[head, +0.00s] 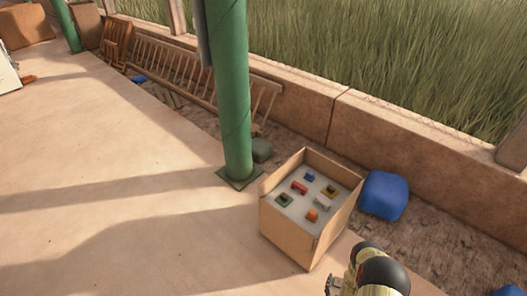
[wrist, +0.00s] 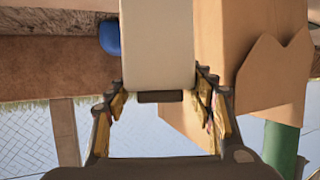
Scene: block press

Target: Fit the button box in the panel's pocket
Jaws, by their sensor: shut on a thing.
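My gripper (wrist: 160,82) is shut on a pale, cream-coloured block, which I take to be the button box (wrist: 157,40). The block fills the space between the fingers and runs to the top edge of the wrist view. A dark strip shows at its near end. In the head view my gripper (head: 334,285) is at the bottom edge, right of and nearer than the panel; the block cannot be made out there. The grey panel (head: 304,206) lies in the top of an open cardboard box. Small coloured pieces and dark-centred square frames show on it. Which opening is the pocket cannot be told.
The cardboard box (head: 284,234) has raised walls around the panel; it also shows in the wrist view (wrist: 225,40). A green post (head: 232,100) stands behind it at left. A blue sack (head: 385,195) lies at its right, before a low wall (head: 400,135). The floor at left is clear.

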